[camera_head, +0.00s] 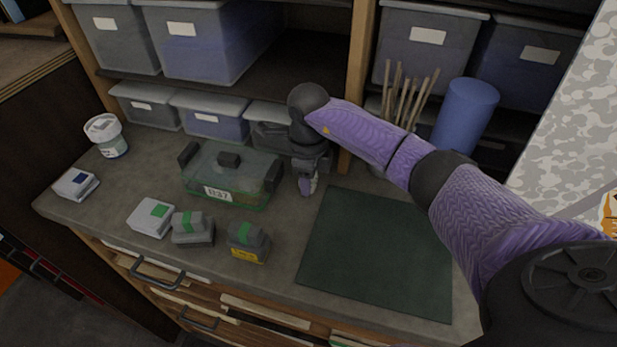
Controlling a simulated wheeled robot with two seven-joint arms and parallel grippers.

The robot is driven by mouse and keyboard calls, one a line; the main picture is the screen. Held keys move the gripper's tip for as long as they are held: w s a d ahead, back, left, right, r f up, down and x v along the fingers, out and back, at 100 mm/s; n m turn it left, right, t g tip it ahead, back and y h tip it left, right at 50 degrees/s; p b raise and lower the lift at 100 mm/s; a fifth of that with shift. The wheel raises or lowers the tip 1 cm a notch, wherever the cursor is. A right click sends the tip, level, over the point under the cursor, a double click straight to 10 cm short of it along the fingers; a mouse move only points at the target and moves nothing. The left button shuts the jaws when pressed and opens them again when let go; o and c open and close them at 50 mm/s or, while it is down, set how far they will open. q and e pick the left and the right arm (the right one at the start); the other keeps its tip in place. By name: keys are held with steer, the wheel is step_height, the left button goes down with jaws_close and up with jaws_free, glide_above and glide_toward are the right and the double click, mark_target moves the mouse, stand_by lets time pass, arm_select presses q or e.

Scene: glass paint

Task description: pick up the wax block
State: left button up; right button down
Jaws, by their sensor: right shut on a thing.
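My right gripper (308,184) points down just right of the clear green lidded box, at the back of the counter near the mat's far left corner. It is shut on a small pale thing (313,184), mostly hidden between the fingers. I cannot tell for sure whether this is the wax block, or whether it touches the counter. My left gripper is not in view.
The clear box (232,207) has a display and black clamps. The dark green mat (375,255) is bare. A blue cylinder (465,115) stands behind.

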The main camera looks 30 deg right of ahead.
step_height(320, 180, up, 10)
steer(key=shift+r+p, duration=0.1)
steer(key=shift+p, duration=0.45)
